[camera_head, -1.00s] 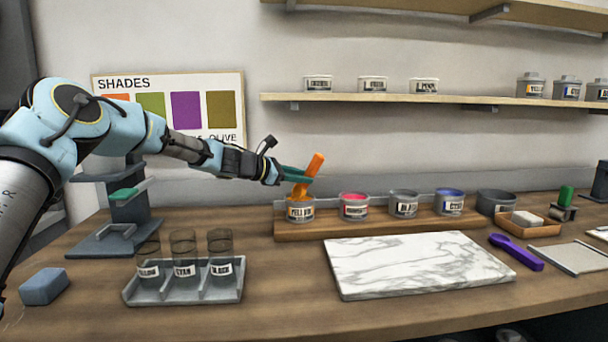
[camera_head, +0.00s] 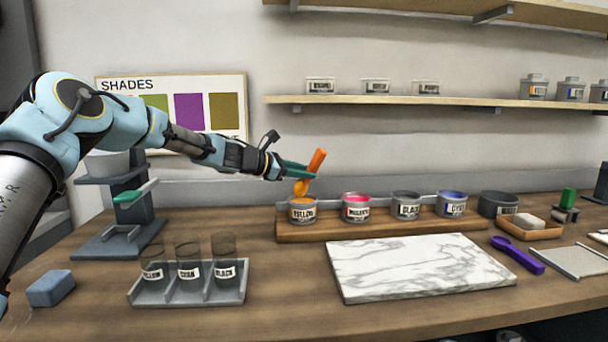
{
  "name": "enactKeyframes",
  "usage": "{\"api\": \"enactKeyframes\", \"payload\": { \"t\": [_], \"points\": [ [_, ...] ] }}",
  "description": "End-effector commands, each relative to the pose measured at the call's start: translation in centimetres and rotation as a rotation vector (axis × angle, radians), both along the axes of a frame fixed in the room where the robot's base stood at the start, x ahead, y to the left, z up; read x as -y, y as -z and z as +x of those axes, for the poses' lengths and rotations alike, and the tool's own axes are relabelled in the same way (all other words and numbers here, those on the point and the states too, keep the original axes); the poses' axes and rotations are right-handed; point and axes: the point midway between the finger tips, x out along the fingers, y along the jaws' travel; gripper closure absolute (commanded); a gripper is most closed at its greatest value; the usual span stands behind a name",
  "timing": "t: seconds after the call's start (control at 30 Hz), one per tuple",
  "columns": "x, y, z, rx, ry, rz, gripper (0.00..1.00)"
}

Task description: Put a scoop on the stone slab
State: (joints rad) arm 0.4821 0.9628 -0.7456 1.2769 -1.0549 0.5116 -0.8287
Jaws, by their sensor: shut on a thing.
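My gripper (camera_head: 300,170) is shut on an orange scoop (camera_head: 318,160), with its handle pointing up and its bowl pointing down. The scoop's bowl hangs just above the open yellow ink pot (camera_head: 303,210), and orange-yellow ink shows at the bowl. I cannot tell whether the bowl's lowest part clears the rim. The white marbled stone slab (camera_head: 415,266) lies flat on the bench, in front and to the right of the gripper. Its top is bare.
Magenta (camera_head: 356,207), black (camera_head: 405,205) and cyan (camera_head: 452,204) pots stand on the same wooden rack (camera_head: 380,229). A purple tool (camera_head: 518,254) lies right of the slab. A grey tray (camera_head: 188,289) with three labelled jars stands at front left. A shelf (camera_head: 440,100) runs above.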

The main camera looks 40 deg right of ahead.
Motion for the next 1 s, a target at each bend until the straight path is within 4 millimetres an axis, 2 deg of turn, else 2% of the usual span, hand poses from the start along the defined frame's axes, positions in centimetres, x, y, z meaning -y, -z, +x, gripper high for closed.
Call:
{"api": "enactKeyframes", "payload": {
  "t": [0.03, 0.47, 1.0],
  "points": [
    [0.0, -1.0, 0.0, 0.001, 0.000, 0.000, 1.00],
    [0.0, -4.9, 0.0, 0.000, -0.001, 0.000, 1.00],
    [0.0, -4.9, 0.0, -0.001, 0.001, 0.000, 1.00]
  ]
}}
